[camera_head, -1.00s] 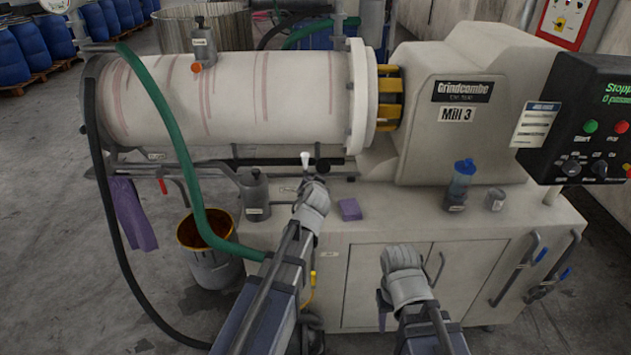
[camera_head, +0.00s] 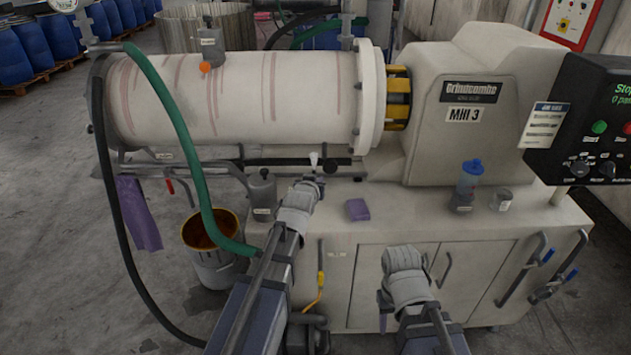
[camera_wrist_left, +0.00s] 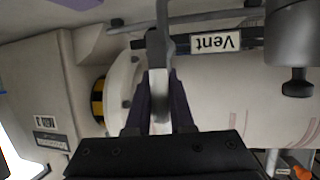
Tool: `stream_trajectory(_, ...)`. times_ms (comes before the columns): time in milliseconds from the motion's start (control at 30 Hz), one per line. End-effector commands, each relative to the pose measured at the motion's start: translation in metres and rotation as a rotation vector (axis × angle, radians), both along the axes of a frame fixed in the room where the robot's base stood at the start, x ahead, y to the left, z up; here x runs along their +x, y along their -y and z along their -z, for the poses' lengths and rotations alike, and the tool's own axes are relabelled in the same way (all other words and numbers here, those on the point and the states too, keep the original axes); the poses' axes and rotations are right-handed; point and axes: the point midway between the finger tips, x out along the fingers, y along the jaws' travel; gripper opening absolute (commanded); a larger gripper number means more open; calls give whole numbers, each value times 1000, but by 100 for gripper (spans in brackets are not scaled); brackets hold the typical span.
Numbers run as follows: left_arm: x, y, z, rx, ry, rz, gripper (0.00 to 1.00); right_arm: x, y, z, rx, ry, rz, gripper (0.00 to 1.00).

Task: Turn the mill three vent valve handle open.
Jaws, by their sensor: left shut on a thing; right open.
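The mill three vent valve handle is a pale lever (camera_wrist_left: 158,92) between the two dark fingers of my left gripper (camera_wrist_left: 160,105) in the left wrist view. The fingers are shut on it, and the pipe behind bears an upside-down "Vent" label (camera_wrist_left: 215,43). In the head view my left gripper (camera_head: 309,181) is just below the pipe under the white mill drum, and a small white tip (camera_head: 313,158) shows above it. The gripper hides most of the handle there. My right gripper (camera_head: 402,258) is open and empty in front of the cabinet doors.
The Mill 3 body (camera_head: 470,120) stands behind. A green hose (camera_head: 185,135) and a bucket (camera_head: 215,265) are at left.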

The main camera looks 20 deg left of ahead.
Motion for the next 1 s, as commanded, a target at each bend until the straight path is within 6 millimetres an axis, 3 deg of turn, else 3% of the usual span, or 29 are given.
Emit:
stream_trajectory(300, -2, -1, 2, -3, -6, -2, 0, 0, 0, 0, 0, 0, 0, 50)
stream_trajectory(333, -2, -1, 2, -2, -6, -2, 23, 0, 0, 0, 0, 0, 0, 50)
stream_trajectory(600, -1, 0, 1, -1, -3, -1, 51, 0, 0, 0, 0, 0, 0, 50)
stream_trajectory(1000, -9, 1, -4, 0, -1, 0, 51, 0, 0, -4, 0, 0, 0, 50)
